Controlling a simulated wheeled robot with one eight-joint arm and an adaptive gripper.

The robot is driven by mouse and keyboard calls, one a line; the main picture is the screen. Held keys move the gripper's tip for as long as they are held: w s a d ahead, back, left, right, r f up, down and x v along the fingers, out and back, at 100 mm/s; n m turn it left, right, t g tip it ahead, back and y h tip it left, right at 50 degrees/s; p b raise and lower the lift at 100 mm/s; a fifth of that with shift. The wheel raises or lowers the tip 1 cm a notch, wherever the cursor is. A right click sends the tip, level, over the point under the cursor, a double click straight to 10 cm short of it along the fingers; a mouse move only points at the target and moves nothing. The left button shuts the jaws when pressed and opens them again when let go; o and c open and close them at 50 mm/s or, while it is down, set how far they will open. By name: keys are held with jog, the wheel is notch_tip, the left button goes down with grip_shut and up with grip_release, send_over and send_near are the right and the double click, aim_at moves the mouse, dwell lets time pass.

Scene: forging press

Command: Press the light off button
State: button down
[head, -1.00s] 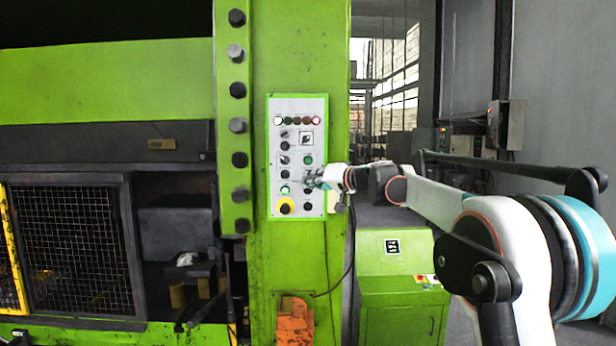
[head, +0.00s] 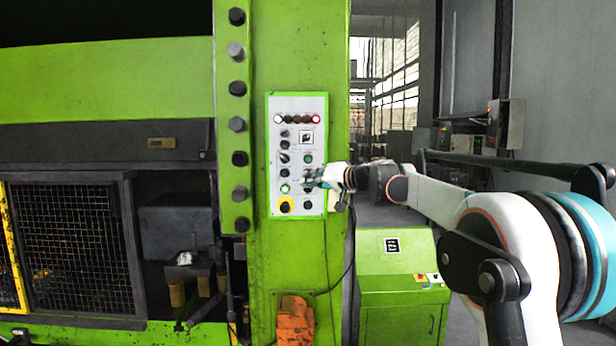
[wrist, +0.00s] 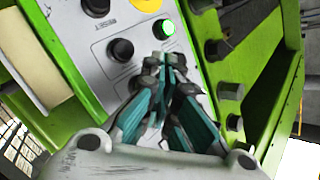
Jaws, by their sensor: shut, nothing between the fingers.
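My gripper (head: 308,179) is shut and empty at the panel's lower right. In the wrist view my gripper (wrist: 172,62) has its fingertips together close to the panel, just below the lit green button. I cannot tell whether they touch. The fingers hide part of the panel, and I cannot read which button is light off.
Bolts line the green column left of the panel. A green cabinet (head: 398,270) stands at the lower right, and an orange pedal-like part (head: 295,320) is below the panel. A cable hangs beside the column. A mesh guard (head: 82,248) is at the left.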

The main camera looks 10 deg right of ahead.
jog(key=shift+s+a, duration=0.1)
jog(key=shift+s, duration=0.25)
jog(key=s, duration=0.1)
jog(key=s+b, duration=0.1)
jog(key=s, duration=0.1)
jog(key=s+a, duration=0.1)
jog(key=s, duration=0.1)
dwell(0.4)
jog(key=shift+w, duration=0.1)
jog(key=shift+f, duration=0.1)
